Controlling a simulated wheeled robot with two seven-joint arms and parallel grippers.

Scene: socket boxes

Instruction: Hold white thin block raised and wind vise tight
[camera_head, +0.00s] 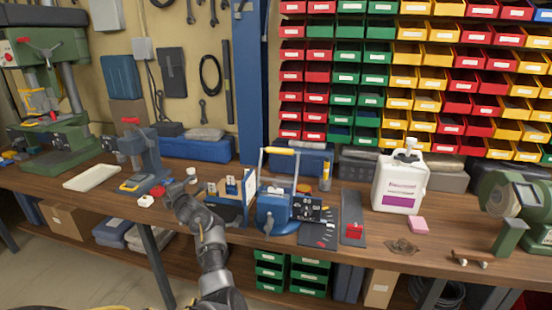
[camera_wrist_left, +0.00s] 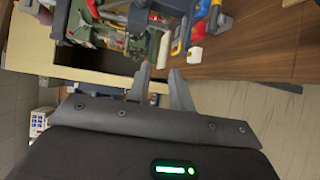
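My left gripper (camera_head: 174,191) is above the workbench, left of the blue machine (camera_head: 274,211) with a yellow-topped lever. In the left wrist view its two fingers (camera_wrist_left: 161,74) stand apart with nothing visibly held between them. A thin white upright piece (camera_head: 250,183) stands beside the blue machine; I cannot tell for sure that it is the task's block. The blue machine carries a dark block with round knobs and may be the vise; its jaws are not clear. My right gripper is not in view.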

